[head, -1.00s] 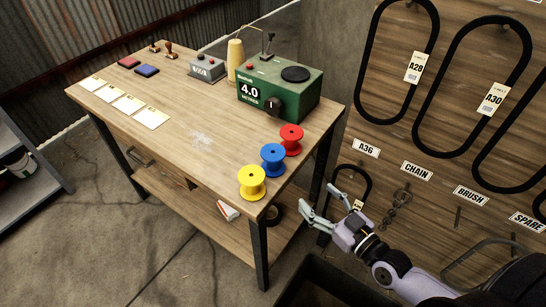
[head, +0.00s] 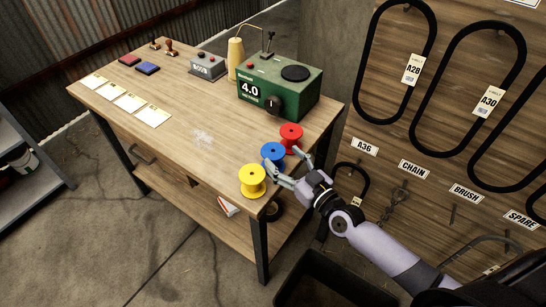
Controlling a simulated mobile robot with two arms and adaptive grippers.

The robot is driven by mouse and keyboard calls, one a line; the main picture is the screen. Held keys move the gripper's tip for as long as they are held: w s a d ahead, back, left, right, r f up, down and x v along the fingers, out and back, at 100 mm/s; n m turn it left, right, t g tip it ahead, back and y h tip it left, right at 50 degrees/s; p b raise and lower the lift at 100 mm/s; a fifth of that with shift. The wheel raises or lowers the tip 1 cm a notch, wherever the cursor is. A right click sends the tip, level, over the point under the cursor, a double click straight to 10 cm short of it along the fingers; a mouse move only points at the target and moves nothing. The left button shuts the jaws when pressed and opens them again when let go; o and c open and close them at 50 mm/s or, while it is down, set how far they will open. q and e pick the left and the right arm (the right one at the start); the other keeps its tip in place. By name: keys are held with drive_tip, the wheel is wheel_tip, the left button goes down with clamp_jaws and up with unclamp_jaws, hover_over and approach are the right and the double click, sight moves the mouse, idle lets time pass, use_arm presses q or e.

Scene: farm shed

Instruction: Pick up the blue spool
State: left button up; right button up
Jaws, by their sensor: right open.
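The blue spool (head: 271,152) stands upright on the wooden workbench (head: 185,125) near its right edge, between the yellow spool (head: 252,180) and the red spool (head: 291,136). My right gripper (head: 288,168) is open at the bench edge, its fingers spread toward the blue spool. One finger is close to the yellow spool and the other is close to the red spool. The fingers hide the lower right part of the blue spool. I cannot tell whether they touch it. My left gripper is not in view.
A grey device (head: 208,66), a cone (head: 235,59), ink pads (head: 147,68) and several paper cards (head: 130,102) occupy the back and left. The bench middle is clear. A pegboard with belts (head: 440,130) stands at right.

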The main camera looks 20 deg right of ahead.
sight(273, 150)
drive_tip(key=x, duration=0.5)
drive_tip(key=shift+a+f, duration=0.2)
drive_tip(key=shift+f, duration=0.05)
drive_tip(key=shift+c, duration=0.6)
drive_tip(key=c, duration=0.8)
drive_tip(key=shift+r+p, duration=0.1)
drive_tip(key=shift+p, duration=0.2)
